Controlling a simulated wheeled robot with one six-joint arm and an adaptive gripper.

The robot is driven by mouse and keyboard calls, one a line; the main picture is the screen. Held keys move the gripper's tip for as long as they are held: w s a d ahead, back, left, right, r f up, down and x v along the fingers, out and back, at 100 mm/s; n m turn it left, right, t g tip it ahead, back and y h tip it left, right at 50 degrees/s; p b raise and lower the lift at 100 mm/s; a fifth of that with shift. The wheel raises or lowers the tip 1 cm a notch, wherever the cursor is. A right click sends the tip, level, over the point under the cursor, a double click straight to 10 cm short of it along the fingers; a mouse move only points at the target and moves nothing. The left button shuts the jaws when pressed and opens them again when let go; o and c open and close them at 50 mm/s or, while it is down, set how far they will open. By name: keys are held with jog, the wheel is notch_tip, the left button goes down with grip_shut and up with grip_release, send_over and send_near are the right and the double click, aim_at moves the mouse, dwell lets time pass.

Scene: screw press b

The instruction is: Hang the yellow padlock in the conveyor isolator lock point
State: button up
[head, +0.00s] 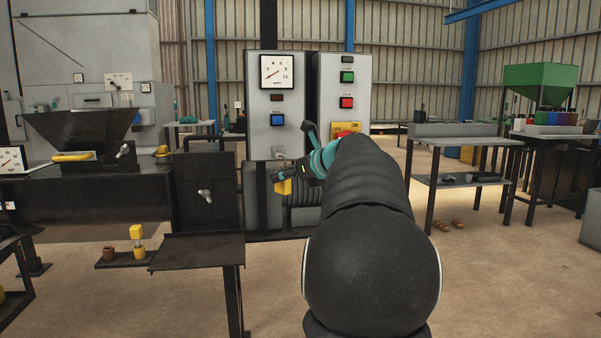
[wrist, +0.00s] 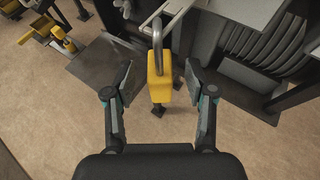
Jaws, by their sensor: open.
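The yellow padlock (wrist: 159,78) is upright between my two spread fingers in the wrist view, with its grey shackle at the top. A gap shows on each side, so neither finger touches it. The shackle top meets a light metal piece (wrist: 183,14), perhaps the lock point; I cannot tell for sure whether it passes through. In the head view, the yellow padlock body (head: 285,187) shows just below my gripper (head: 288,175), in front of the grey control cabinet. The yellow and red isolator switch (head: 345,130) is on the right cabinet, partly hidden by my arm.
A black bench (head: 197,252) stands left of my arm, with a small shelf (head: 112,262) carrying a yellow item beside it. Grey control cabinets (head: 273,105) stand just beyond my gripper. A workbench (head: 460,140) is at right. Open floor (head: 510,290) lies at front right.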

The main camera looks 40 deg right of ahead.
jog(key=shift+x, duration=0.95)
jog(key=shift+r, duration=0.1)
grip_shut()
